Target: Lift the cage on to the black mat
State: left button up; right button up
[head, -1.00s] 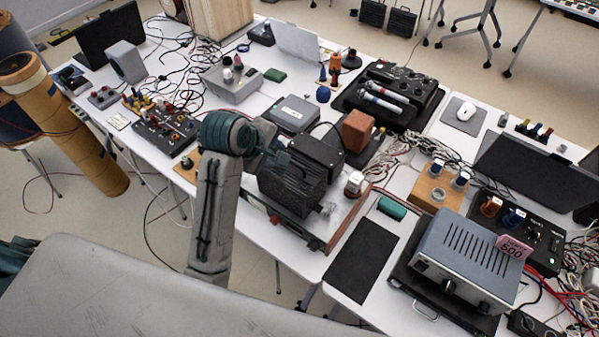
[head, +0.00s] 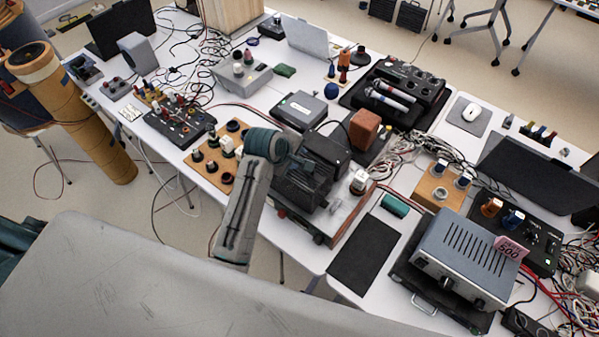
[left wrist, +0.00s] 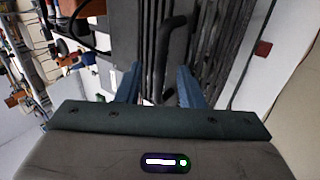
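The cage, a dark slatted box (head: 299,192), stands on a wood-edged board on the table, left of the black mat (head: 366,252). The mat lies flat and bare near the front edge. My left gripper (head: 299,160) is at the cage's upper left side and partly hides it. In the left wrist view the cage's slats (left wrist: 226,52) run along the right of the fingers. A dark bent handle (left wrist: 162,60) lies between the two blue fingers (left wrist: 160,88), which stand apart with gaps beside it. My right gripper is not in view.
A grey slotted power unit (head: 465,258) stands right of the mat. A teal cylinder (head: 394,206) lies at the mat's far edge. A board with dark knobs (head: 213,160) is left of the cage. A red-brown block (head: 364,130) and cables crowd behind.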

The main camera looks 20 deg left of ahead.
pick_arm(q)
grip_shut()
jog(key=shift+r, duration=0.1)
dwell(1.2)
